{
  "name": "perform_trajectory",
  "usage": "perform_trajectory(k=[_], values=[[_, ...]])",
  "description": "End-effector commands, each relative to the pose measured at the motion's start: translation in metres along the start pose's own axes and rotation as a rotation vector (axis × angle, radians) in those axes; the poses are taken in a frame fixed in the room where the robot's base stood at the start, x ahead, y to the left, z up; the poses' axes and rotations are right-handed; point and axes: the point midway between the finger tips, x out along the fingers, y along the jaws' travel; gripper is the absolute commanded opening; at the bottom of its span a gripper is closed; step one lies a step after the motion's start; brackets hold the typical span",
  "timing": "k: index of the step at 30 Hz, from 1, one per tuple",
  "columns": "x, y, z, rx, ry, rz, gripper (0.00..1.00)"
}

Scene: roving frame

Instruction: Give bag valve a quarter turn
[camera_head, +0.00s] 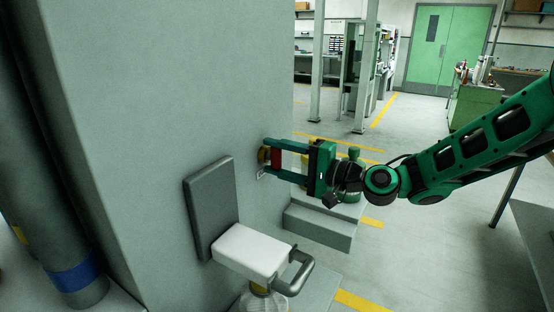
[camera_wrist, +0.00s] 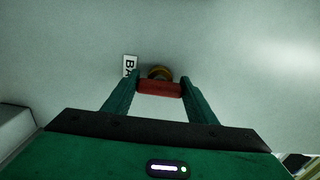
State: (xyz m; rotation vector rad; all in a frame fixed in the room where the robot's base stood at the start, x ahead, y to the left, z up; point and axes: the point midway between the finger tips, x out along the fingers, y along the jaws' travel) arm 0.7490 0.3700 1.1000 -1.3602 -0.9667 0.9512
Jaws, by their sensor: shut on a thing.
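The bag valve shows as a red handle (camera_head: 276,158) in front of a round brass body (camera_head: 263,155) on the grey wall. In the wrist view the red handle (camera_wrist: 160,89) lies level across the picture, with the brass body (camera_wrist: 160,72) behind it.
A grey wall bracket with a white block (camera_head: 250,249) and a dark loop handle (camera_head: 292,272) juts out below my gripper. A grey step (camera_head: 318,225) stands behind. A dark pipe with a blue band (camera_head: 76,277) is at left. Open floor lies beyond.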

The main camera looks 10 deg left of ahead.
Motion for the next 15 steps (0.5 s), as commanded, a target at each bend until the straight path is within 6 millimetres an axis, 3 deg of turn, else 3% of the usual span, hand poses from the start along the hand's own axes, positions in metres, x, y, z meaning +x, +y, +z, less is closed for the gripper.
perform_trajectory(k=[10,11,12,15], values=[[-0.0011,0.0048,-0.0003,0.000,0.001,0.010,0.29],[-0.0011,0.0048,-0.0002,0.000,0.001,0.010,0.59],[-0.0010,0.0044,-0.0001,0.000,0.000,0.009,0.68],[-0.0007,0.0034,0.0002,0.000,0.000,0.007,0.70]])
